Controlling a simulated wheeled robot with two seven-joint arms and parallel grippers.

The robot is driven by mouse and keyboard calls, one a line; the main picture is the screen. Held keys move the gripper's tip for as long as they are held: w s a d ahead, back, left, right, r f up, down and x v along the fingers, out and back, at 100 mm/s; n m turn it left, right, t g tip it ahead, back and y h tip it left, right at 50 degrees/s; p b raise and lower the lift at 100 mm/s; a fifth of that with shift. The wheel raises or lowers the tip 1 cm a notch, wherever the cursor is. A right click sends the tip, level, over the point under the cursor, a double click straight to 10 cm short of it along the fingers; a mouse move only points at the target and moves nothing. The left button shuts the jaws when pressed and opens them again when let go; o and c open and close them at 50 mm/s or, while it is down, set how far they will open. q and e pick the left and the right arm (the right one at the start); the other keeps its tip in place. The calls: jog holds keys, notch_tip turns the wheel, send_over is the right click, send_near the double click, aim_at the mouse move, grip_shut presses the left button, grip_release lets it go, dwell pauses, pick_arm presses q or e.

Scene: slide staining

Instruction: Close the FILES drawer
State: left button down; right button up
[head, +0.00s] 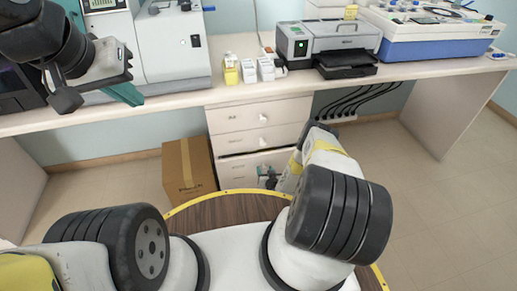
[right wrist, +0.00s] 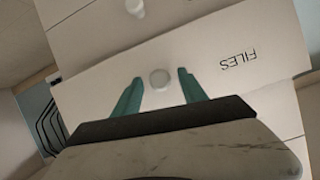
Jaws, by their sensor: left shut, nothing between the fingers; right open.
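The FILES drawer (right wrist: 215,85) shows in the right wrist view with its label upside down and a round white knob (right wrist: 160,79). In the head view, what seems to be this drawer (head: 234,166) is in the white drawer stack under the counter, with a dark gap along its top edge. My right gripper (head: 267,178) is in front of it. In the right wrist view its teal fingers (right wrist: 160,84) are open, one on each side of the knob; contact cannot be told. My left gripper (head: 136,97) is shut and empty, above the counter at upper left.
A cardboard box (head: 187,172) stands on the floor left of the drawers. The counter (head: 228,93) above holds a printer (head: 328,45), small white and yellow bottles (head: 248,71) and lab machines. Black cables (head: 350,102) hang right of the drawers. The floor at right is clear.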

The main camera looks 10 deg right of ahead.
jog(key=shift+c, duration=0.2)
grip_shut()
dwell(1.3)
